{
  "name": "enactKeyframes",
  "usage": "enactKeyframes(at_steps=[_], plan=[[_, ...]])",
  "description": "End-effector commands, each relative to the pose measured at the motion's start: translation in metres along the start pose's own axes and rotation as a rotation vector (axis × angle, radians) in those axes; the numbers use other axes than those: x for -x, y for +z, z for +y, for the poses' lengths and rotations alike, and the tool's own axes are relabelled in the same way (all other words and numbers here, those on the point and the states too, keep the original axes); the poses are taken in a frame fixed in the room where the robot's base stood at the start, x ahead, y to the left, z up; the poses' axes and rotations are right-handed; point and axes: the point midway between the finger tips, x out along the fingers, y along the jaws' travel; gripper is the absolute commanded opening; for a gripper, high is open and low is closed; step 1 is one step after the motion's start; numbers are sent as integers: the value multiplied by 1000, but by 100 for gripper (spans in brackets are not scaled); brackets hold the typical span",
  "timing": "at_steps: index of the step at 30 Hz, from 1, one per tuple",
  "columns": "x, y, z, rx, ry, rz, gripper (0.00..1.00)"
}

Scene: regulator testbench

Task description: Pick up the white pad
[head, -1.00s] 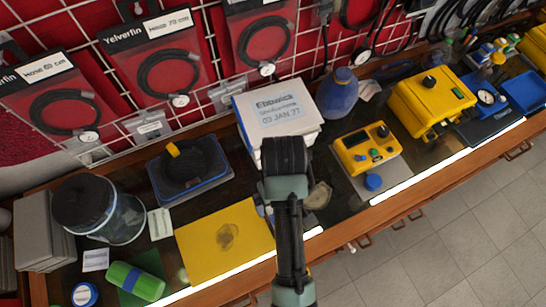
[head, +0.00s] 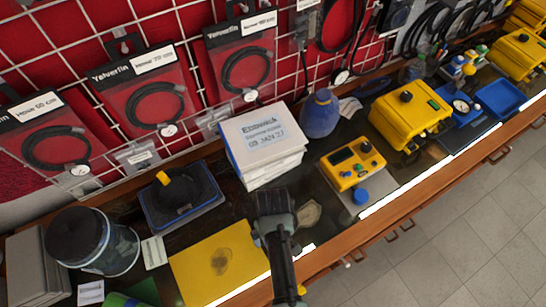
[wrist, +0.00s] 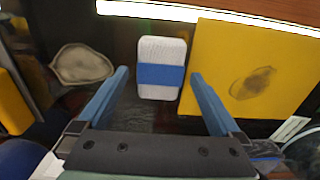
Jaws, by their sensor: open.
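The white pad (wrist: 161,69) has a blue band around its middle. In the wrist view it lies on the dark bench top, beside the yellow sheet. My gripper (wrist: 158,85) is open, its two blue fingers apart on either side of the pad's near end in the picture, with nothing held between them. I cannot tell how far above the pad the fingers are. In the head view my arm's end (head: 272,210) is over the bench near the front edge and hides the pad.
The yellow sheet (head: 215,266) lies beside the pad, and a beige cloth-like piece (wrist: 82,64) lies on its other side. A stack of white boxes (head: 262,145) stands behind my gripper. A yellow device (head: 352,163) sits to the right. A light strip runs along the front edge.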

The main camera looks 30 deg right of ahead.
Motion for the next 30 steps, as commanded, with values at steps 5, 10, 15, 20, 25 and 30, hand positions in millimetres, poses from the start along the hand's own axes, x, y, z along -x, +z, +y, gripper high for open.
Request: enactKeyframes(at_steps=[5, 10, 15, 20, 25, 30], plan=[[-11, 0, 0, 0, 1, 0, 100], [-12, 0, 0, 0, 1, 1, 100], [-12, 0, 0, 0, 1, 1, 80], [-12, 0, 0, 0, 1, 0, 51], [-12, 0, 0, 0, 1, 0, 21], [-11, 0, 0, 0, 1, 1, 17]])
